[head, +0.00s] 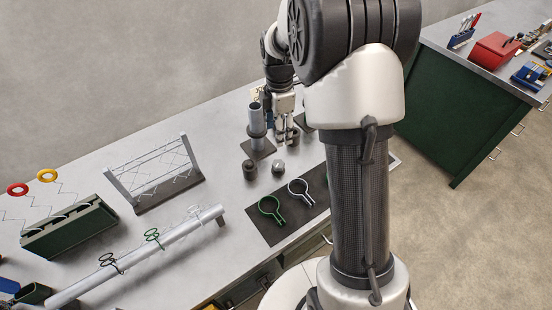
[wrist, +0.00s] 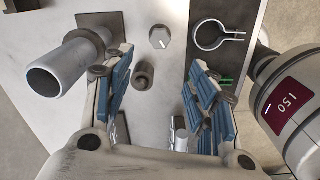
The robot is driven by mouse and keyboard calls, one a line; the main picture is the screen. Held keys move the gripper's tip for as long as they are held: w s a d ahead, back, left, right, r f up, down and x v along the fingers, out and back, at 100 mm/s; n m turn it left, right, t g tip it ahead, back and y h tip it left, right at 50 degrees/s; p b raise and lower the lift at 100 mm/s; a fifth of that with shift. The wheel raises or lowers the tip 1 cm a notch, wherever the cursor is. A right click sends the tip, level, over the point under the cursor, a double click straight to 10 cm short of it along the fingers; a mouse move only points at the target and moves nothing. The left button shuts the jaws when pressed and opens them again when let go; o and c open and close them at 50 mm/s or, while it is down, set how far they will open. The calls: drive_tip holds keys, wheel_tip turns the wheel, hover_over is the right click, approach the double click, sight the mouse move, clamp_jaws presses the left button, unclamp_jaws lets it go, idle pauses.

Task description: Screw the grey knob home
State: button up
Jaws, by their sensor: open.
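The grey knob (head: 278,167) has a pale mark on its top and sits on the bench in front of the upright post. It also shows in the wrist view (wrist: 159,37), above the gap between my fingers. A darker round piece (head: 249,168) with a hole in its top stands beside it; in the wrist view this piece (wrist: 144,75) lies between my fingers in the picture. My gripper (head: 287,140) is open and empty, above the bench next to the post. The wrist view shows its blue-padded fingers (wrist: 160,78) spread apart. I cannot tell whether the knob is on a thread.
A grey upright post (head: 257,122) on a square base stands close left of my gripper. A dark mat (head: 291,217) holds a green ring clamp (head: 270,210) and a white one (head: 298,188). A wire-mesh frame (head: 152,170) and a long rail (head: 140,262) stand left.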

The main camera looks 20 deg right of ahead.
sight(278, 163)
wheel_tip(278, 163, down, 15)
drive_tip(key=b, duration=0.3)
drive_tip(key=shift+b, duration=0.35)
drive_tip(key=shift+c, duration=0.3)
drive_tip(key=c, duration=1)
drive_tip(key=shift+r+m, duration=0.1)
drive_tip(key=shift+m, duration=0.3)
drive_tip(key=shift+c, duration=0.3)
